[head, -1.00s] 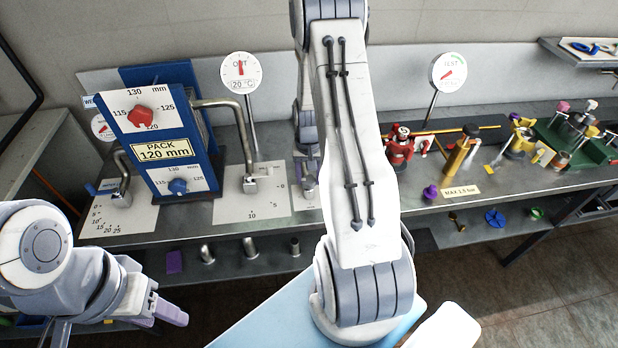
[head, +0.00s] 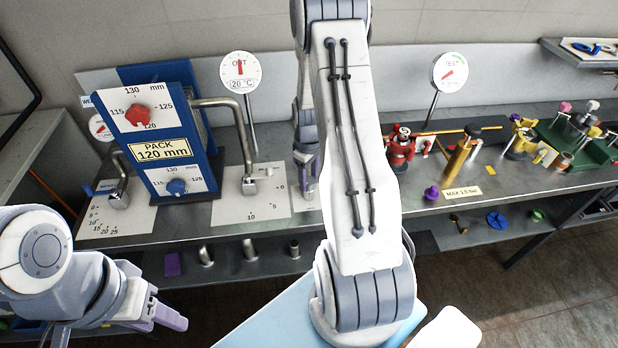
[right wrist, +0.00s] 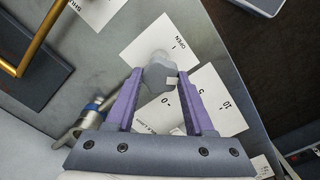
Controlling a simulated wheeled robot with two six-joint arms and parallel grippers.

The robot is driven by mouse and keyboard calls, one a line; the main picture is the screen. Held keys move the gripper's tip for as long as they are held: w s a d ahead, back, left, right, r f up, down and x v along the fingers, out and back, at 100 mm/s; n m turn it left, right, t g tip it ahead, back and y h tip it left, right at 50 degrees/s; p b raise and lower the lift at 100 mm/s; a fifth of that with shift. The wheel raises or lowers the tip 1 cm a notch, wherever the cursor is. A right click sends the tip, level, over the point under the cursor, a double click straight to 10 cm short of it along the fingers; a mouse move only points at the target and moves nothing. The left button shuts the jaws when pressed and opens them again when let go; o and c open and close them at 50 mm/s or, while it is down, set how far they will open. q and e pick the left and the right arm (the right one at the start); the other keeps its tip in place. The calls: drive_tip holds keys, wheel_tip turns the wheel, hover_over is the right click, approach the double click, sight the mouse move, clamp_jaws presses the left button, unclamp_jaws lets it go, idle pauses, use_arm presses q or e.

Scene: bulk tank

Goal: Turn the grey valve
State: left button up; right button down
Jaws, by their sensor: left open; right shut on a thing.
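The grey valve (right wrist: 160,72) is a small grey knob in the right wrist view, beside a white card marked OPEN (right wrist: 178,40) and a scale card (right wrist: 208,98). My right gripper (right wrist: 158,88) has its purple fingers on both sides of the knob and is shut on it. In the head view my right gripper (head: 308,172) is low over the bench, partly behind my own arm, and the valve is mostly hidden there. My left gripper (head: 170,316) is open and empty at the lower left, apart from the bench.
A blue panel (head: 150,105) with a red and a blue knob stands left of the right gripper. A bent metal pipe (head: 235,110) and a dial gauge (head: 240,71) are close by. Red and yellow fittings (head: 400,150) stand on the bench to the right.

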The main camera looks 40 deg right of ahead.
sight(309, 180)
drive_tip(key=n, duration=0.7)
idle(0.6)
drive_tip(key=shift+c, duration=1.4)
unclamp_jaws()
wheel_tip(309, 180, up, 10)
drive_tip(key=b, duration=0.2)
drive_tip(key=shift+r, duration=0.25)
